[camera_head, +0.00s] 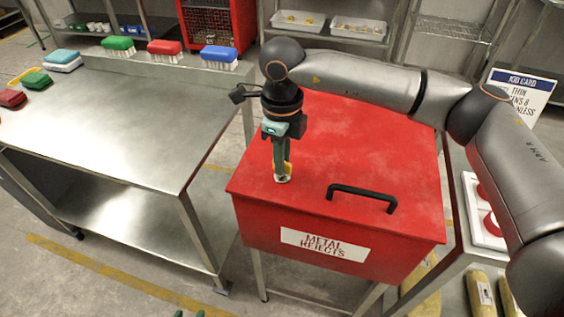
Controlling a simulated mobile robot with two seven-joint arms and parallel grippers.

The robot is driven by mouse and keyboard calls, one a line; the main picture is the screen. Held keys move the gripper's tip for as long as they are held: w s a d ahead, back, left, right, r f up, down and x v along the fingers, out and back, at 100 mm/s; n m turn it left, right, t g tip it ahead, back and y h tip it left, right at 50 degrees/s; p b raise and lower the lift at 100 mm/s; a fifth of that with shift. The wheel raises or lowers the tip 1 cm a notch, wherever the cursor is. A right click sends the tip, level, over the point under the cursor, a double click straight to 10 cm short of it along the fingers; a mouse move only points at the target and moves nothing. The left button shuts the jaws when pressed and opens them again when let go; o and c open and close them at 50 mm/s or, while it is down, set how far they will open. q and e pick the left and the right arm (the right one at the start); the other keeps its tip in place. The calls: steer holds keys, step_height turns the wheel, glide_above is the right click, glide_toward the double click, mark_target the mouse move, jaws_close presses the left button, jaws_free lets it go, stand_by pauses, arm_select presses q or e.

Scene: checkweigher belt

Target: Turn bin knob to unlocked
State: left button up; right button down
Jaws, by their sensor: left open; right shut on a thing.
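The red bin (370,140) marked METAL REJECTS stands on a metal frame in the middle. Its lid is down and has a black handle (361,196). My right arm reaches in from the right over the bin. My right gripper (282,172) points down at the left front of the lid and is shut on the bin knob. A yellow part of the knob (288,168) shows beside the fingers, with a pale plate at its foot. The fingers hide most of the knob, so I cannot read its lock position. Only the green fingertips of my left gripper (189,314) show at the bottom edge, apart and empty.
A steel table (110,115) to the left carries several coloured brushes (165,49). A red cage (215,22) and shelves stand behind. Floor at the lower left is clear.

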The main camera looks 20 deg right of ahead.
arm_select(q)
steer(key=shift+s+a+f+b, duration=0.2)
steer(key=shift+s+f+b, duration=0.1)
steer(key=shift+s+f, duration=0.1)
arm_select(e)
steer(key=shift+n, duration=1)
arm_select(q)
steer(key=shift+w, duration=0.1)
steer(key=shift+f, duration=0.1)
arm_select(e)
steer(key=c, duration=0.9)
jaws_free()
arm_select(q)
steer(key=shift+r+p, duration=0.35)
steer(key=shift+p, duration=0.15)
arm_select(e)
step_height(320, 180, up, 13)
steer(key=shift+f, duration=0.2)
arm_select(q)
steer(key=shift+d, duration=0.1)
